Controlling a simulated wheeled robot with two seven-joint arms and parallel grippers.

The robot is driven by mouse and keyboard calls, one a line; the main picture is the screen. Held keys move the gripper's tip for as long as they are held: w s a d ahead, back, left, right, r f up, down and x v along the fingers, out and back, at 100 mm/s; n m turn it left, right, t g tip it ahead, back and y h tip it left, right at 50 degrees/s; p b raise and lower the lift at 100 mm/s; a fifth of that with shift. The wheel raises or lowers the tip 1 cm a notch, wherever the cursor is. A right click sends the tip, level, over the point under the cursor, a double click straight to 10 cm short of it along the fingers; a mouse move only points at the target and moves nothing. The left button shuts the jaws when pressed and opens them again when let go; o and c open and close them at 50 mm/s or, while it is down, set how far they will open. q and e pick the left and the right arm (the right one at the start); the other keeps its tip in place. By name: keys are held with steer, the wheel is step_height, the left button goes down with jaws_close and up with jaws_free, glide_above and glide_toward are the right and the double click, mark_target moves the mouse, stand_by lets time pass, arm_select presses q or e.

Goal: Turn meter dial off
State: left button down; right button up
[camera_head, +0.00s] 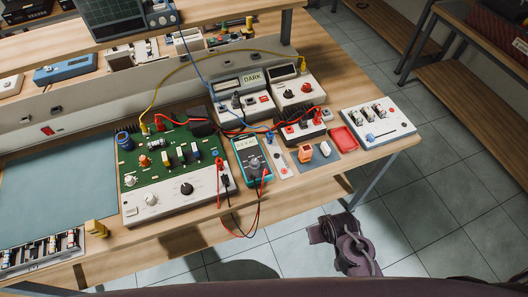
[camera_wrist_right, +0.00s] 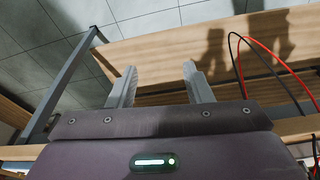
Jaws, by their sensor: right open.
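The meter (camera_head: 252,158) is a teal handheld multimeter with a lit display, lying on the wooden bench beside the green circuit board. Its round dark dial (camera_head: 254,164) sits below the display; its exact setting is too small to read. Red and black leads run from the meter and hang past the bench's front edge. My right gripper (camera_wrist_right: 160,70) is open and empty in the right wrist view, facing the bench's wooden edge. In the head view my right arm (camera_head: 346,246) is in front of the bench, right of the meter and apart from it. My left gripper is not in view.
The hanging leads (camera_wrist_right: 262,62) also show at the right of the wrist view. A green circuit board (camera_head: 168,155) stands left of the meter; a red tray (camera_head: 344,139) and a white switch panel (camera_head: 378,122) lie right. Tiled floor (camera_head: 430,225) is clear beyond the bench.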

steer(key=w+a+r+m+p, duration=0.1)
steer(key=w+r+p, duration=0.2)
steer(key=r, duration=1.1)
steer(key=r+m+g+p, duration=0.2)
steer(key=m, duration=0.6)
glide_above(255, 161)
steer(key=shift+s+d+f, duration=0.1)
steer(key=shift+s+f, duration=0.05)
steer(key=shift+w+g, duration=0.2)
steer(key=shift+g, duration=0.1)
steer(key=shift+s+f+m+b, duration=0.1)
steer(key=shift+f+m+b, duration=0.2)
steer(key=shift+f+b, duration=0.2)
step_height(255, 161, down, 7)
steer(key=b, duration=0.6)
steer(key=shift+r, duration=0.15)
steer(key=shift+c, duration=0.5)
